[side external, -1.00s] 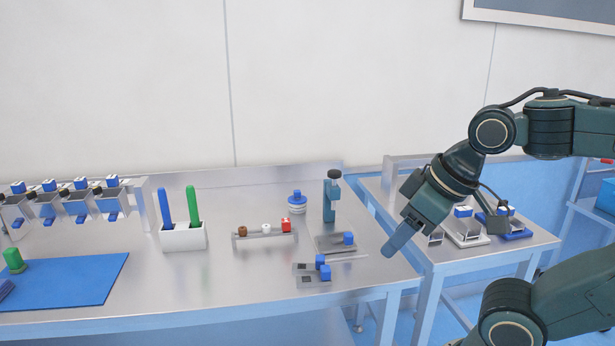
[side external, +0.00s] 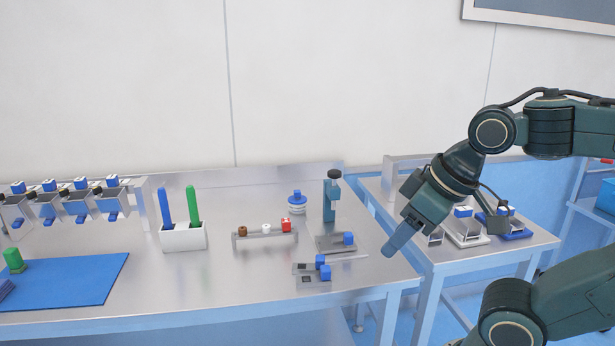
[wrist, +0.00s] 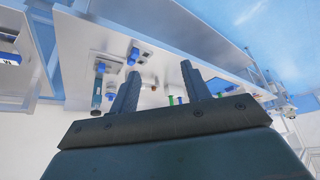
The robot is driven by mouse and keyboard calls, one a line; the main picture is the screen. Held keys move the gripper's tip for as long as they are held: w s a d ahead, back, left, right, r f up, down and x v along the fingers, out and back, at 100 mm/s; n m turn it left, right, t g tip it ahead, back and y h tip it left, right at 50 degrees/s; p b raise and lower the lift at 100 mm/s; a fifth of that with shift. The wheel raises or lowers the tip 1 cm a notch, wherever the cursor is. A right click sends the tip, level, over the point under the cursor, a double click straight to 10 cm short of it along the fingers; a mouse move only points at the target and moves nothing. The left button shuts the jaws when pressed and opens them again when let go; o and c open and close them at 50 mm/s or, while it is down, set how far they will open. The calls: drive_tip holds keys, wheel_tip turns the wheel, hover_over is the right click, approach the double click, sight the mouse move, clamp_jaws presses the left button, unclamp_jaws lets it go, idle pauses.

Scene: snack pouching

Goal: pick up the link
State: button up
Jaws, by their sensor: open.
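No piece can be named as the link with certainty. A low metal rack (side external: 262,240) on the bench holds a small brown piece (side external: 242,231) at its left end, a white piece (side external: 266,228) in the middle and a red block (side external: 286,225) at the right. My gripper (side external: 391,250) points down-left in the air to the right of the rack, well apart from it. In the wrist view my gripper (wrist: 161,69) shows two spread fingers with nothing between them. The bench and its small items appear tilted beyond the fingers.
A white holder (side external: 183,238) has blue and green tools. A blue mat (side external: 75,280) and hoppers (side external: 78,206) are at left. A side table (side external: 525,242) stands at right.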

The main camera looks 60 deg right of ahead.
drive_tip(key=m+g, duration=0.6)
drive_tip(key=m, duration=0.4)
hover_over(326, 269)
wheel_tip(326, 269, down, 8)
drive_tip(key=r, duration=0.1)
drive_tip(key=shift+w+d+f, duration=0.1)
drive_tip(key=shift+f, duration=0.2)
drive_tip(key=shift+f, duration=4.3)
drive_tip(key=shift+f, duration=2.55)
